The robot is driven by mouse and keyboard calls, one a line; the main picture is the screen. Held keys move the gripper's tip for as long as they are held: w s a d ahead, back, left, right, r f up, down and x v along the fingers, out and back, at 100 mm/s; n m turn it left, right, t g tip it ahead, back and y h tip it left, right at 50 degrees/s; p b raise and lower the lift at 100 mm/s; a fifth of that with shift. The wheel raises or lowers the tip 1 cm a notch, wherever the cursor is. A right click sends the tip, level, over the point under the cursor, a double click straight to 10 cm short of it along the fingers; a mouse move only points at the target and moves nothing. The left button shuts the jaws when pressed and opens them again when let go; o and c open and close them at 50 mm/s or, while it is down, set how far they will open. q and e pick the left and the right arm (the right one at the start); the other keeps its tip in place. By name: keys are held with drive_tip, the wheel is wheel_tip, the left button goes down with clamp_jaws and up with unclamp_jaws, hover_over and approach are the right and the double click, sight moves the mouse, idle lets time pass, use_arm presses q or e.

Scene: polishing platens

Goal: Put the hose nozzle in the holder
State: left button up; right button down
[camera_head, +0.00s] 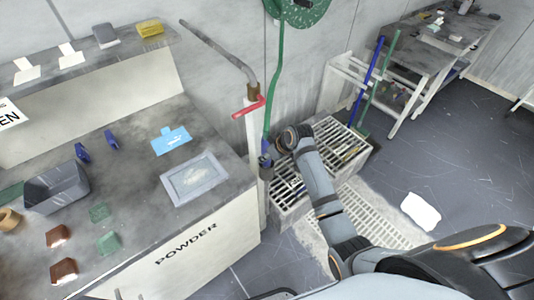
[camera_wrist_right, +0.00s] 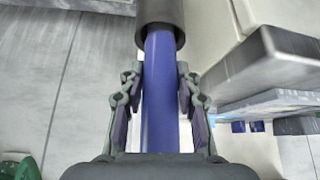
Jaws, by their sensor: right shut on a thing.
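The blue hose nozzle (camera_head: 266,158) hangs at the lower end of the green hose (camera_head: 271,95) in the head view. My right gripper (camera_head: 270,149) is shut on it. In the right wrist view the blue nozzle (camera_wrist_right: 161,95) runs between the two fingers of my right gripper (camera_wrist_right: 160,85). A dark round tube, seemingly the holder (camera_wrist_right: 161,22), covers the nozzle's far end there. The holder (camera_head: 266,173) shows just below the nozzle in the head view, and the two look in line. How deep the nozzle sits is hidden. My left gripper is out of view.
A pipe with a red lever (camera_head: 248,107) stands just left of the nozzle. The powder bench (camera_head: 235,165) is to the left, with a grey tray (camera_head: 195,180) near its edge. A slatted metal rack (camera_head: 340,145) lies behind my right arm. The green reel (camera_head: 297,10) hangs above.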

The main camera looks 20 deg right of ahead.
drive_tip(key=shift+w, duration=0.15)
drive_tip(key=shift+f, duration=0.1)
drive_tip(key=c, duration=1)
unclamp_jaws()
drive_tip(key=shift+o, duration=0.2)
drive_tip(key=shift+r, duration=0.2)
drive_tip(key=v, duration=1.2)
